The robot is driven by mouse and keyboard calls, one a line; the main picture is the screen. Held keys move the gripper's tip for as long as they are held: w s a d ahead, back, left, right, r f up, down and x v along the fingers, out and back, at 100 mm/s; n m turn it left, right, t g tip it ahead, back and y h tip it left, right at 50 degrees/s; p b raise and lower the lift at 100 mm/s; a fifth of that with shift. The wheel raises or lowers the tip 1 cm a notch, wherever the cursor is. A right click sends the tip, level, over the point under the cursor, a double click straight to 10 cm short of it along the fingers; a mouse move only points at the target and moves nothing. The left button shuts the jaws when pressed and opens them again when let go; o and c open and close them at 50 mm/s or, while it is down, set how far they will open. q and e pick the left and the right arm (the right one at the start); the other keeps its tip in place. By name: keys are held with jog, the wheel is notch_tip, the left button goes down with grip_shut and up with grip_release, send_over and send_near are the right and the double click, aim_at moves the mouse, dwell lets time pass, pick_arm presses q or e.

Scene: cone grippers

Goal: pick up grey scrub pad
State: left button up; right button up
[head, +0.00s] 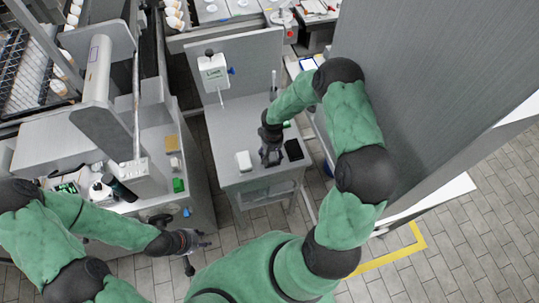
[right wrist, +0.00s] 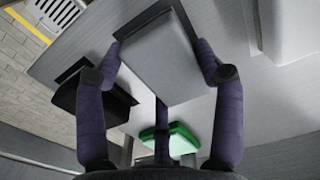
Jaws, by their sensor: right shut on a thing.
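The grey scrub pad (right wrist: 160,50) is a flat light-grey block between the two fingers of my right gripper (right wrist: 165,65). The fingers press on its two side edges, so the gripper is shut on it. In the head view my right gripper (head: 270,154) is low over the grey table, and I cannot make out the pad under it. Whether the pad still touches the table is unclear. My left gripper (head: 192,246) is empty with its fingers apart, over the floor in front of the left counter.
A black block (head: 293,150) lies close right of my right gripper, a white block (head: 243,161) to its left. A green pad (right wrist: 180,138) is near too. The grey table (head: 228,140) has a back panel with a dispenser (head: 213,72). A tall grey panel (head: 430,80) stands at right.

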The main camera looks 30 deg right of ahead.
jog(key=shift+r, duration=0.4)
notch_tip(320, 180, up, 2)
jog(key=shift+r, duration=0.1)
jog(key=s+d+r+p, duration=0.1)
jog(key=s+r, duration=0.9)
jog(key=s, duration=0.4)
jog(key=shift+d, duration=0.3)
